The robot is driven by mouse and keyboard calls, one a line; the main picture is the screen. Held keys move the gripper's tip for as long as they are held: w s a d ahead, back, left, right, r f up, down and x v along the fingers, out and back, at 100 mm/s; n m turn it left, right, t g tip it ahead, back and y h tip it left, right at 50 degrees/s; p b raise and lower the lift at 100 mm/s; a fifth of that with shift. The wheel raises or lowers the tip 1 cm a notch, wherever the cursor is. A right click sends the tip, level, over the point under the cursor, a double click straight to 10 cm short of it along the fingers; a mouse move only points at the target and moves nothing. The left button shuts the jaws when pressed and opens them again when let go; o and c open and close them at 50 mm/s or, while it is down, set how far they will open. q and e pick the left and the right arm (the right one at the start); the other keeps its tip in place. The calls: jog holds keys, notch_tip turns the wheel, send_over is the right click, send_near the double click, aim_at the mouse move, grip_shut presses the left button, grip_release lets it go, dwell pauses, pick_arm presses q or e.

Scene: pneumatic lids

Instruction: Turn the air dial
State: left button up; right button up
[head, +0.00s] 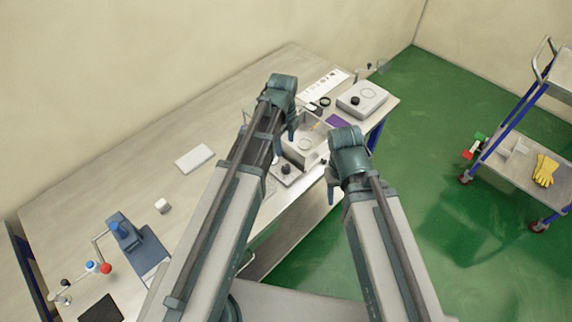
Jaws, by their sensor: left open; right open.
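A small grey unit with a black dial (286,168) stands on the bench between my two arms. Another black dial (355,100) sits on a flat light-grey box (374,97) with a ring mark, further back on the right. I cannot tell which one is the air dial. My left gripper (284,140) is open, pointing down near the first dial and an open light-grey box (302,152); its fingers are partly hidden by its arm. My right gripper (331,190) is open and empty, right of the first dial, by the bench's front edge. Neither visibly touches a dial.
A white strip (325,83) and a purple pad (337,121) lie near the far end. A white slab (194,158), a small white block (162,205) and a blue device (125,232) are on the left. A cart (515,165) with yellow gloves (545,170) stands right.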

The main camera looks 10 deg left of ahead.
aim_at(286, 167)
pick_arm(q)
jog(key=f+b, duration=0.8)
jog(key=f, duration=0.1)
jog(key=f+b, duration=0.4)
jog(key=b, duration=0.1)
jog(key=shift+w+d+f, duration=0.1)
jog(key=shift+w+f, duration=0.15)
grip_shut()
